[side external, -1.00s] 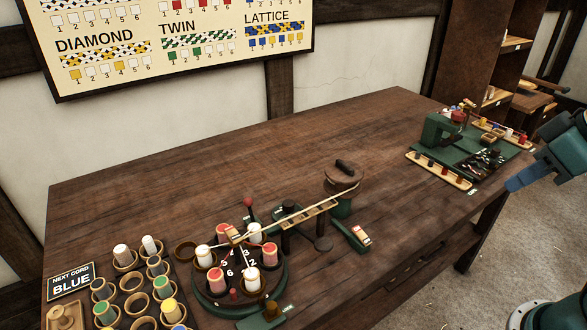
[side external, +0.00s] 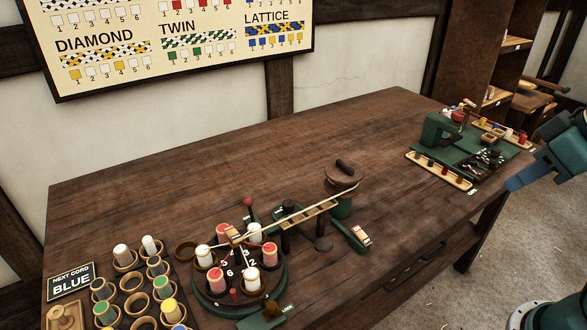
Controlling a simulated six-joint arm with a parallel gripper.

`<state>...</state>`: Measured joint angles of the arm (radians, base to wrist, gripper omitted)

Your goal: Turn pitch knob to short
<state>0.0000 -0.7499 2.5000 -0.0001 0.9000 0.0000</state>
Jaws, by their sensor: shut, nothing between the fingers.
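The rope-making machine has a round green plate (side external: 213,303) carrying several red and white bobbins, at the front middle of the bench. A cord runs from it along a wooden ladder-like guide (side external: 309,215) to a wooden-topped drum (side external: 341,182). I cannot tell which is the pitch knob; no setting is readable. My gripper (side external: 513,184) is at the right edge, shut and empty, far from the machine.
A green station with trays (side external: 438,171) sits at the bench's right end. The bench (side external: 220,165) is clear at the back. A pattern chart (side external: 180,40) hangs above.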

